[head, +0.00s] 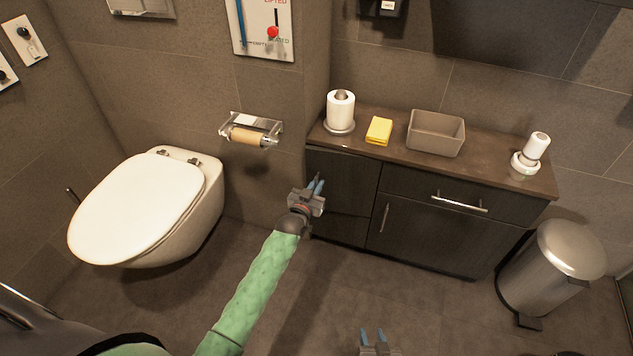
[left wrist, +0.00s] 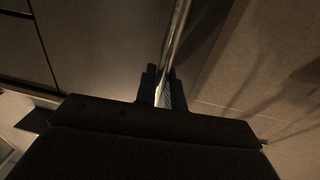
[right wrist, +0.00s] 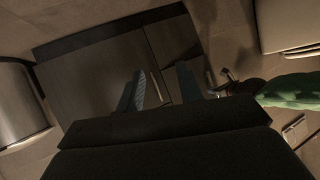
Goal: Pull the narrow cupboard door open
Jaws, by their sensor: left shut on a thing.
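The narrow cupboard door (head: 348,182) is the dark wood panel at the left end of the vanity, and it looks shut or nearly so. My left gripper (head: 317,187) is at its left edge. In the left wrist view, the upright metal handle (left wrist: 179,35) runs between the fingers of my left gripper (left wrist: 164,88), which are shut on it. In the head view the gripper hides most of this handle. My right gripper (head: 373,336) is low over the floor in front of the vanity. Its fingers are apart and empty in the right wrist view (right wrist: 157,88).
The wider cupboard door (head: 430,236) with its own handle is to the right, below a drawer (head: 462,196). A toilet (head: 150,205) stands left and a metal bin (head: 550,265) right. A paper roll, yellow cloth, box and dispenser stand on the counter (head: 490,165).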

